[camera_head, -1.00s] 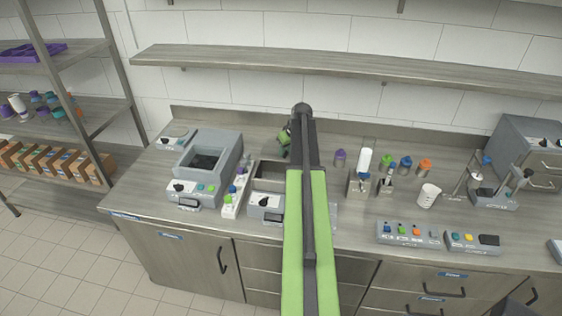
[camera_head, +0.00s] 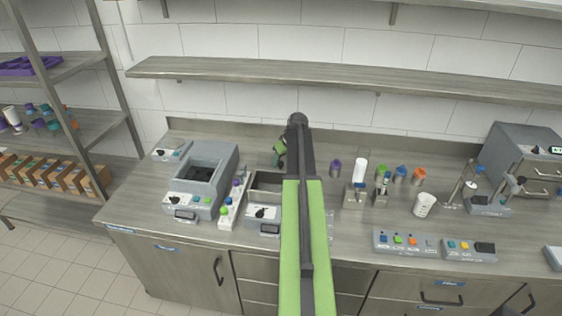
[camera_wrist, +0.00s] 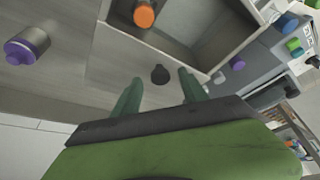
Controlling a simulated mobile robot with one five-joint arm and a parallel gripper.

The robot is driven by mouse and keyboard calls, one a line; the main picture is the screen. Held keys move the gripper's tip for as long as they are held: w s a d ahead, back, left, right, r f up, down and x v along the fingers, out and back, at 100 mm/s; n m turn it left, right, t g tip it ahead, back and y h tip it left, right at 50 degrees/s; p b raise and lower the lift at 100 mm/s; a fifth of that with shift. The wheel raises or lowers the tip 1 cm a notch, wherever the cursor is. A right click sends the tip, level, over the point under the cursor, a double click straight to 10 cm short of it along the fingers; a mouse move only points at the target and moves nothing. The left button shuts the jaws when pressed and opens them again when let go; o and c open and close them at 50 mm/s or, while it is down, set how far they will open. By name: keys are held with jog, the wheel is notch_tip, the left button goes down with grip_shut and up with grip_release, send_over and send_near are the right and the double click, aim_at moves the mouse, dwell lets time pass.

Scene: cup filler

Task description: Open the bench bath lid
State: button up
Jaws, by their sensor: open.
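The bench bath (camera_head: 268,181) is a small grey box with a dark knob on its front panel, left of my arm in the head view. Its basin looks partly open there, and its right part is hidden by my arm. In the wrist view a grey panel, apparently the lid (camera_wrist: 125,68), carries a black knob (camera_wrist: 160,74). An orange-topped object (camera_wrist: 144,14) shows in the open part beyond the panel's edge. My gripper (camera_wrist: 160,80) is open, its two green fingers either side of the knob in the picture. Whether they touch it I cannot tell.
A larger grey bath (camera_head: 212,160) stands to the left, with a white rack (camera_head: 229,213) of coloured caps between. A purple-capped jar (camera_head: 335,168) stands right of my arm and shows in the wrist view (camera_wrist: 26,45). A long shelf (camera_head: 350,77) runs above the bench.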

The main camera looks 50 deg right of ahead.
jog(key=p+v, duration=1.4)
jog(key=v, duration=0.2)
jog(key=shift+s+r, duration=0.2)
jog(key=shift+s, duration=0.05)
